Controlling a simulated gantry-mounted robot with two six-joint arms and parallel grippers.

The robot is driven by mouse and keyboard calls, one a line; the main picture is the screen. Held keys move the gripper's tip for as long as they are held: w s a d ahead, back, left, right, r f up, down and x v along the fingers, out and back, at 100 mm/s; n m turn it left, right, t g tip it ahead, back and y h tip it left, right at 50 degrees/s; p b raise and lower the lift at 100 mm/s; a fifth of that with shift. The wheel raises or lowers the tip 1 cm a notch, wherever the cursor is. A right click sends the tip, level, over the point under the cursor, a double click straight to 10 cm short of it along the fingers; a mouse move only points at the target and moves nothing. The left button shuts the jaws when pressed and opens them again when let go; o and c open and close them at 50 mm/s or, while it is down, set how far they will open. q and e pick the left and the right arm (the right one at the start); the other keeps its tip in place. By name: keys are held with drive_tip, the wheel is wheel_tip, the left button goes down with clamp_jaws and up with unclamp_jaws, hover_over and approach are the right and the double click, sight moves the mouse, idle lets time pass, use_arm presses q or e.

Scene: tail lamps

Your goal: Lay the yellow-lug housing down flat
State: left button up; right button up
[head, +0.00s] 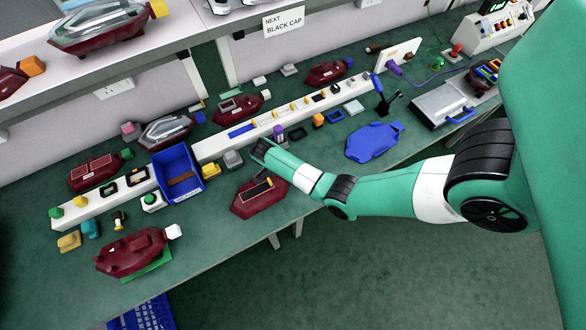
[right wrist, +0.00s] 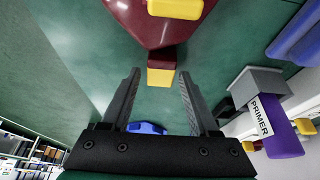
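A dark red housing (head: 258,200) sits on the green bench near its front edge in the head view, with a dark strip on its top. In the right wrist view the housing (right wrist: 148,22) is at the top, with a yellow lug (right wrist: 160,77) pointing toward my gripper. My right gripper (right wrist: 160,78) is open, one finger on each side of the lug's line; I cannot tell whether they touch it. In the head view my right gripper (head: 258,150) is just behind the housing. I cannot tell how tilted the housing is. My left gripper is out of view.
A blue bin (head: 178,178) and a grey block (head: 233,159) stand left of the gripper. A long white rail (head: 215,146) runs behind it. A purple primer bottle (right wrist: 284,138) is close on the right in the wrist view. Another red housing (head: 132,250) lies front left.

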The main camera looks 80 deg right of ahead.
drive_tip(key=shift+o, duration=0.2)
drive_tip(key=shift+r, duration=0.1)
drive_tip(key=p+v, duration=0.5)
drive_tip(key=v, duration=0.7)
drive_tip(key=shift+p, duration=0.3)
